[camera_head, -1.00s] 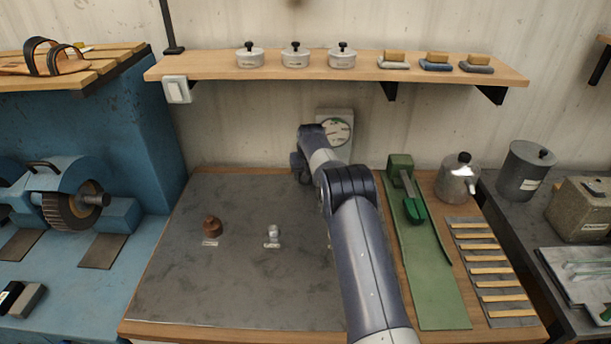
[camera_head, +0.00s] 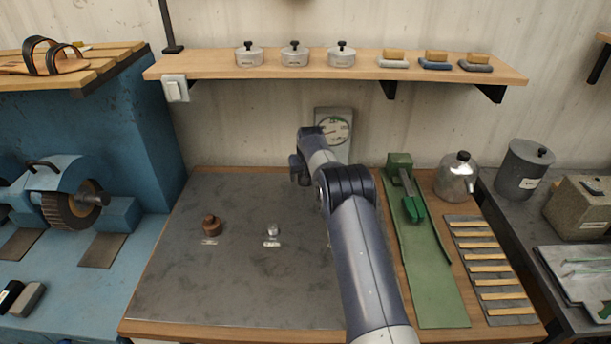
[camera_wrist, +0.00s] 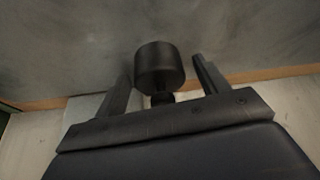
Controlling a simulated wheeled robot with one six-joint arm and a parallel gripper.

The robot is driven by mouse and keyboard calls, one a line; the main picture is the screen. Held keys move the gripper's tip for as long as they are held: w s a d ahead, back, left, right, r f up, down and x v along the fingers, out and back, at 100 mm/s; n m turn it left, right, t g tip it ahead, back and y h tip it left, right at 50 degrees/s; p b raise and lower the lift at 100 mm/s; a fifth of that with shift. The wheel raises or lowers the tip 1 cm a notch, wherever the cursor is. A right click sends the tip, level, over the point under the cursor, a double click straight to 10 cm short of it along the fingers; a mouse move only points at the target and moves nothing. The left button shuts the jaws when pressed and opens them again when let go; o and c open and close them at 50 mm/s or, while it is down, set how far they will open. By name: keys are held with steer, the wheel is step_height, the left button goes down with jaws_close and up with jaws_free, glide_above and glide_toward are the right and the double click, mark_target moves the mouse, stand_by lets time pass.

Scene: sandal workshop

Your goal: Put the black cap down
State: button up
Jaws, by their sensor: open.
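The black cap (camera_wrist: 160,66) shows in the wrist view as a dark, short cylinder with a narrower neck toward my gripper. It sits between the two fingers of my gripper (camera_wrist: 163,70). The fingers are apart, with a clear gap on the right side of the cap and a smaller one on the left. The grey bench mat (camera_wrist: 60,55) is behind it; I cannot tell whether the cap touches it. In the head view, my gripper (camera_head: 298,170) is at the back of the grey mat, and the cap is not distinguishable there.
A brown knobbed weight (camera_head: 211,225) and a small silver piece (camera_head: 273,230) stand on the mat with pale labels. A dial gauge (camera_head: 334,130) is behind my arm. A green tool (camera_head: 410,205) and a kettle-like pot (camera_head: 456,177) stand right. The mat's front is clear.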

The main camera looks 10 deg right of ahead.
steer(key=b+v, duration=0.2)
steer(key=v, duration=1)
steer(key=shift+b, duration=0.4)
